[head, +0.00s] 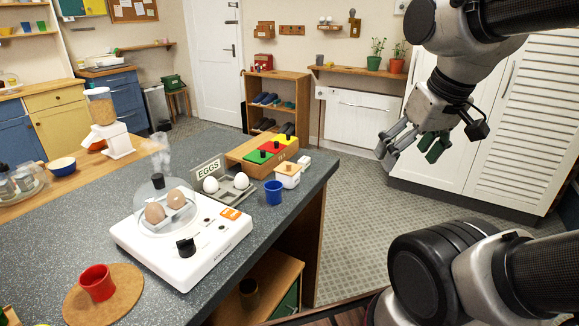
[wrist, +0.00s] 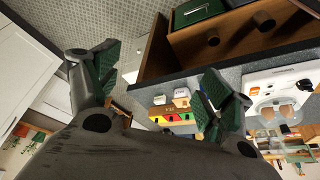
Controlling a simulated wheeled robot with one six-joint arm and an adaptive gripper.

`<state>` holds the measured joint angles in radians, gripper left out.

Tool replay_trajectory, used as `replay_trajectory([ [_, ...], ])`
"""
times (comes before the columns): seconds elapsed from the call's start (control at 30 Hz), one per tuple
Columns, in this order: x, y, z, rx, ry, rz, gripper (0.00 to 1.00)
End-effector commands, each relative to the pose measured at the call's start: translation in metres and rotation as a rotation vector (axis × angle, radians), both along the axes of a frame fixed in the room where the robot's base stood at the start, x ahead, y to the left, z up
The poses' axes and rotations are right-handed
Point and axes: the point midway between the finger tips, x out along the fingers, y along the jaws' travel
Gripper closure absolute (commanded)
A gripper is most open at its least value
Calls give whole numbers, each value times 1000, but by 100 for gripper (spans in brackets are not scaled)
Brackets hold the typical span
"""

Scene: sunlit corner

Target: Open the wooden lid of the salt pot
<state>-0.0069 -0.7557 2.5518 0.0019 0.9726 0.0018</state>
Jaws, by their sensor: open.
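The salt pot (head: 288,178) is a small white pot on the grey counter near its right edge. Its wooden lid (head: 290,168) lies flat on top and looks shut. In the wrist view the salt pot (wrist: 182,101) shows small between my fingers, closer to the right one. My gripper (head: 412,148) is open and empty, with green finger pads. It hangs over the floor to the right of the counter, well apart from the pot. In the wrist view my gripper (wrist: 163,66) shows both fingers spread wide.
A blue mug (head: 274,192) stands close in front of the pot. A coloured block set (head: 262,154) is behind it, and an egg tray (head: 232,190) is to its left. A white egg cooker (head: 190,247) stands nearer on the counter. The tiled floor (head: 365,215) right of the counter is clear.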

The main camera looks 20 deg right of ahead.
Motion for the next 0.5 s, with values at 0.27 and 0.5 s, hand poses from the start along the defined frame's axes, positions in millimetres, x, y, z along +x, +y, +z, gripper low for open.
replay_trajectory([
  [0.27,49,27,-27,-9,203,105,63],
  [0.5,150,82,-49,-32,362,261,63],
])
